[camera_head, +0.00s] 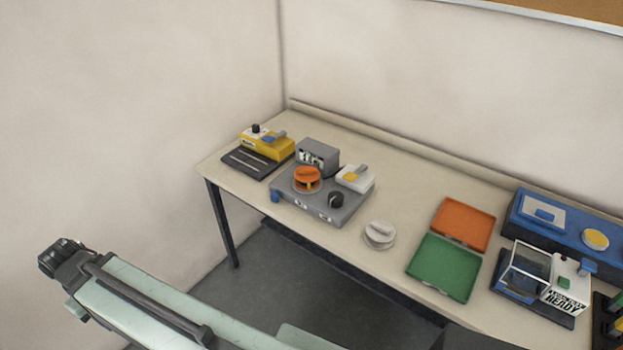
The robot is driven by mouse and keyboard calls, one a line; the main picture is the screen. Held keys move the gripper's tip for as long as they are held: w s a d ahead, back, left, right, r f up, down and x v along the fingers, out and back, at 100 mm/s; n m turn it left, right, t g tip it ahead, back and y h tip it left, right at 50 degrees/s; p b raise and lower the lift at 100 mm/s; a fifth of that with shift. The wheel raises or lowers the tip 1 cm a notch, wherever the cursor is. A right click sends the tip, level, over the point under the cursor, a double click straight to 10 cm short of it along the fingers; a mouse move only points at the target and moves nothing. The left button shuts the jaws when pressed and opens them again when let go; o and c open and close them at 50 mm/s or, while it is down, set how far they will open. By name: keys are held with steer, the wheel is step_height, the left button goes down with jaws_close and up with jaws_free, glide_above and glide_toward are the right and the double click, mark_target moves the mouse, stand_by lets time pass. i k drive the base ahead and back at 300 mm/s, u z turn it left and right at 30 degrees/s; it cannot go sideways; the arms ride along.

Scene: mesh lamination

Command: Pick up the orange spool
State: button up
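The orange spool (307,178) sits upright on the left part of a grey machine (341,207) on the table, on a round base. My gripper (50,262) is at the lower left, far from the spool and away from the table. Its dark end is small and seen at an angle, so I cannot tell whether its fingers are open or shut. Nothing is visibly held in it.
The table (400,175) also bears a yellow device (268,147) and a white-and-yellow block (356,179) near the spool. A white round piece (379,233), an orange tray (463,222), a green tray (443,267) and a blue machine (565,228) stand farther right.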

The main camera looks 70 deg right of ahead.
mark_target(306, 177)
steer(key=z, duration=0.1)
steer(key=i, duration=1)
steer(key=u, duration=0.05)
